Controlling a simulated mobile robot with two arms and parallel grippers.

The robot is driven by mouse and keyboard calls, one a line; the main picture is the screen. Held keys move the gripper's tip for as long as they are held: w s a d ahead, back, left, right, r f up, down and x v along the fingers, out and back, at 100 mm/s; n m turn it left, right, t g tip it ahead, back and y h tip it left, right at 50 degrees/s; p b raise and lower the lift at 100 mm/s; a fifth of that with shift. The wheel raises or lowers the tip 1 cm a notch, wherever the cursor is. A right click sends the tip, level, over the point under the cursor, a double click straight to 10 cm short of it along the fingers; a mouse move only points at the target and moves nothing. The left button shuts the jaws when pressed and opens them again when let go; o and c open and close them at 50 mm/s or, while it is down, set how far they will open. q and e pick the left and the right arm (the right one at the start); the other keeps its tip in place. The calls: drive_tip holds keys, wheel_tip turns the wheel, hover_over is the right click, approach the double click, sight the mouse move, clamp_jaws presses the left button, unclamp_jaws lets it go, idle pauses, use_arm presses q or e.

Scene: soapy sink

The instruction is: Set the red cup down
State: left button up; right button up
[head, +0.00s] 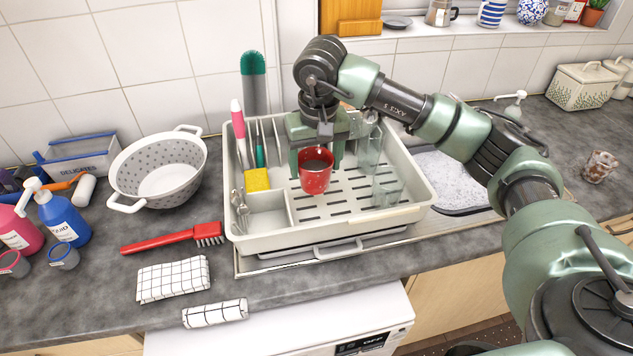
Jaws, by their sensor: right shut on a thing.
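The red cup (315,178) is upright over the slotted floor of the white dish rack (410,220), near its middle. My right gripper (317,150) reaches in from the right and above. Its fingers straddle the cup's upper part and are shut on it. Whether the cup's base touches the rack floor I cannot tell. My left gripper is not in view.
Clear glasses (387,190) stand in the rack to the right of the cup. A yellow sponge (257,180) and a cutlery compartment with spoons (240,205) are at its left. A white colander (160,170) and red brush (175,238) lie further left.

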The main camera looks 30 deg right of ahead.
sight(315, 188)
wheel_tip(315, 188, down, 4)
drive_tip(key=shift+r+p, duration=0.2)
drive_tip(key=shift+p, duration=0.1)
drive_tip(key=shift+f, duration=0.2)
wheel_tip(315, 188, down, 3)
drive_tip(key=shift+f+p, duration=0.15)
drive_tip(key=shift+p, duration=0.5)
drive_tip(key=shift+f, duration=0.2)
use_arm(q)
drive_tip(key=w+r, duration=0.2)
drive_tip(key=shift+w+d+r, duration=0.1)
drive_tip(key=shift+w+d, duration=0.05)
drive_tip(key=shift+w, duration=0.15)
use_arm(e)
drive_tip(key=o, duration=1.2)
drive_tip(key=shift+o, duration=0.2)
